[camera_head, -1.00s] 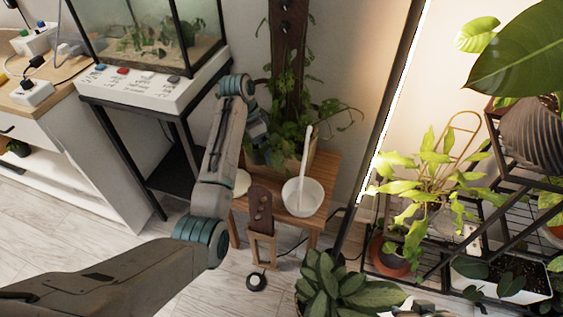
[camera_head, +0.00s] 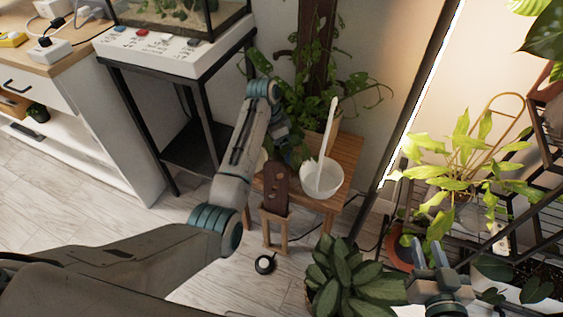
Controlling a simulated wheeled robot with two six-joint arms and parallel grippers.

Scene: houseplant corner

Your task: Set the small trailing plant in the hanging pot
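I cannot single out a hanging pot or the small trailing plant with certainty. A leafy green plant (camera_head: 345,92) climbs a dark brown post on the small wooden stool (camera_head: 347,150). A dark-leaved plant (camera_head: 492,268) sits low at the right, by the rack. My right gripper (camera_head: 434,256) is at the lower right, its two fingers apart with nothing between them, in front of the rack plants. My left gripper (camera_head: 284,138) is over the stool's left side, near the climbing plant; its fingers are hidden behind its wrist.
A white bowl (camera_head: 328,182) with a white stick stands on the stool. A broad-leaved plant (camera_head: 345,275) stands on the floor in front. A glass tank on a black stand (camera_head: 170,58) is at the back left. A black rack (camera_head: 545,150) fills the right.

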